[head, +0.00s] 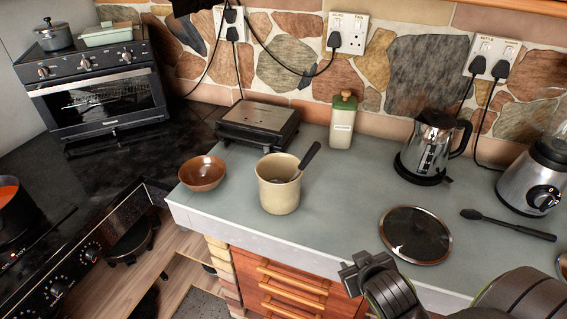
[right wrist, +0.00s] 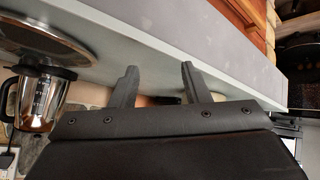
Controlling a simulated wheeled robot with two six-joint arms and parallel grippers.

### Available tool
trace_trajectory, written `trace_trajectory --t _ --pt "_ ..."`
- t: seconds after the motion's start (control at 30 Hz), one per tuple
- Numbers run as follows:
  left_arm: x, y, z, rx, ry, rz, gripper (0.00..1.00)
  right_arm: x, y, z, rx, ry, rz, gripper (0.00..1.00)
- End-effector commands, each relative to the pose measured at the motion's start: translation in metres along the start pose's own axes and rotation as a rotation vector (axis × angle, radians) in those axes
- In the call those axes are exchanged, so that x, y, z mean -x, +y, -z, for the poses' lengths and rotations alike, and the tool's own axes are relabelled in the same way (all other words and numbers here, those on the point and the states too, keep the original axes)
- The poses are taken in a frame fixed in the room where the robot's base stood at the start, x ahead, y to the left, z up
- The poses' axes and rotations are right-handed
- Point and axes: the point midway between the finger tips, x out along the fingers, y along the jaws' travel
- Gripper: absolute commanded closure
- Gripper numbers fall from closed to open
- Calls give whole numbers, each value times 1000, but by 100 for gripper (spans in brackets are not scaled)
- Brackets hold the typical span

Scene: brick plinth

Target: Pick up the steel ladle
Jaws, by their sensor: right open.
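The steel ladle (head: 310,156) stands in a cream crock (head: 279,197) on the grey worktop. Its dark handle leans up to the right over the rim, and its lower part is mostly hidden inside the crock. My right gripper (head: 362,268) is at the front edge of the worktop, to the right of and nearer than the crock, apart from it. In the right wrist view its two fingers (right wrist: 158,84) are spread with nothing between them. I cannot make out the ladle there. My left gripper is not in view.
A brown bowl (head: 202,173) is left of the crock, with a dark grill (head: 258,124) and green canister (head: 342,121) behind. A round dark disc (head: 415,236), kettle (head: 430,150), black utensil (head: 508,224) and blender (head: 540,175) are to the right. Worktop between crock and disc is clear.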

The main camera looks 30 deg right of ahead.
Motion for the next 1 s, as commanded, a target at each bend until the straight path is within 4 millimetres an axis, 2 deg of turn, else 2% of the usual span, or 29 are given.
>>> trace_trajectory --t 0.03,0.13,0.27,0.4,0.5,0.6,0.73,0.9,1.0 --pt "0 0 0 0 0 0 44 -2 6 27 -3 95 -21 58" --pt "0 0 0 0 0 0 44 -2 16 81 -14 299 -50 58" --pt "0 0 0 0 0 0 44 12 23 157 -8 601 -57 58" --pt "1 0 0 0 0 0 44 45 20 232 34 929 -14 58" --pt "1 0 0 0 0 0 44 76 11 274 92 1146 46 58" --pt "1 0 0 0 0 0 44 110 -4 308 180 1348 129 58" --pt "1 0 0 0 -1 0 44 153 -28 335 340 1568 268 58" --pt "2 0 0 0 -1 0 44 195 -62 345 627 1750 479 58" --pt "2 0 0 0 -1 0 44 208 -79 341 831 1787 604 58"
